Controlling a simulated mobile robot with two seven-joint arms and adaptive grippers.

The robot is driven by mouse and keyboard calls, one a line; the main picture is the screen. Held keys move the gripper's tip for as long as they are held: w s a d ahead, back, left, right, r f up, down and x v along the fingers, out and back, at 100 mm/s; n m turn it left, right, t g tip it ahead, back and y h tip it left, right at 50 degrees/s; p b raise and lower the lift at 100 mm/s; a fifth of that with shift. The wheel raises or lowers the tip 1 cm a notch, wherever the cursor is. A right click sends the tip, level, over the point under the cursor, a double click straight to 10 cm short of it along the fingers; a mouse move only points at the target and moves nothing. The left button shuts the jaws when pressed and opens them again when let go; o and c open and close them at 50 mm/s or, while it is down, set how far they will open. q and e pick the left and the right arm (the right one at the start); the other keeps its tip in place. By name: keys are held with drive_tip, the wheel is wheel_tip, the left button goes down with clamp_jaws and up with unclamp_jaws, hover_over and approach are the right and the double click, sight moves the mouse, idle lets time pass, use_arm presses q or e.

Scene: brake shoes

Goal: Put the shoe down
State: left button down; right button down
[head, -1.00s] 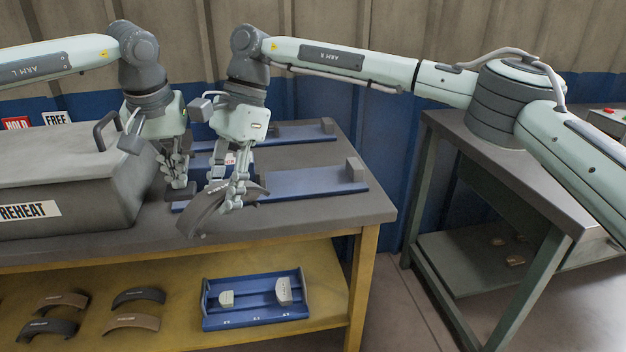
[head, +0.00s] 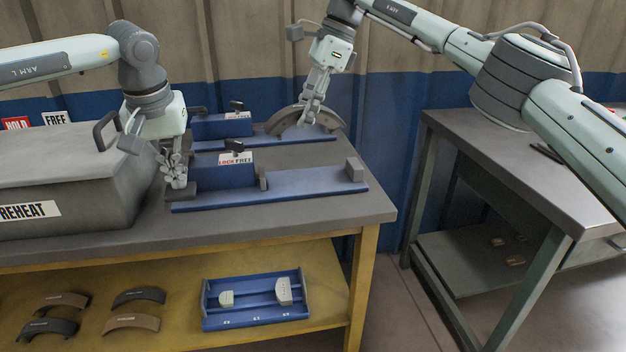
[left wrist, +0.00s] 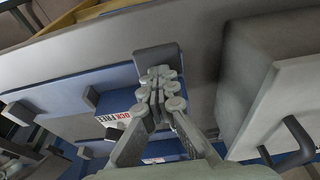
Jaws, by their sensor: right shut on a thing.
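My right gripper (head: 308,117) is shut on a dark curved brake shoe (head: 283,121), at the back of the bench. The shoe is arch-up over the far blue fixture (head: 322,136); I cannot tell whether it rests on it. The near blue fixture (head: 310,187) holds no shoe and has a LOCK/FREE label (head: 236,158) with a dark lever. My left gripper (head: 176,182) is at that fixture's left end, near a dark end block that shows in the left wrist view (left wrist: 156,55). Its fingers look together, with nothing visible between them.
A grey PREHEAT box (head: 75,180) stands left of the fixtures. The lower shelf (head: 180,320) holds several curved shoes and a blue tray (head: 256,318). A second bench (head: 490,160) stands to the right. The near bench's front right is clear.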

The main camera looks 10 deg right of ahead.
sight(330, 111)
use_arm(q)
drive_tip(key=shift+f, duration=0.15)
use_arm(e)
drive_tip(key=shift+m, duration=0.3)
drive_tip(key=f, duration=0.6)
drive_tip(key=shift+w+d+f, duration=0.1)
drive_tip(key=shift+d+f, duration=0.1)
drive_tip(key=shift+d, duration=0.15)
drive_tip(key=shift+f, duration=2.15)
drive_tip(key=shift+f, duration=0.1)
drive_tip(key=c, duration=1.1)
unclamp_jaws()
drive_tip(key=shift+f, duration=0.1)
drive_tip(key=shift+o, duration=0.2)
drive_tip(key=v, duration=1.2)
use_arm(q)
drive_tip(key=shift+w+v, duration=0.2)
drive_tip(key=shift+v, duration=0.7)
drive_tip(key=shift+w+v, duration=0.25)
drive_tip(key=shift+v, duration=0.7)
drive_tip(key=w+v, duration=0.1)
drive_tip(key=v, duration=0.6)
drive_tip(key=shift+w+r, duration=0.35)
drive_tip(key=shift+r, duration=0.1)
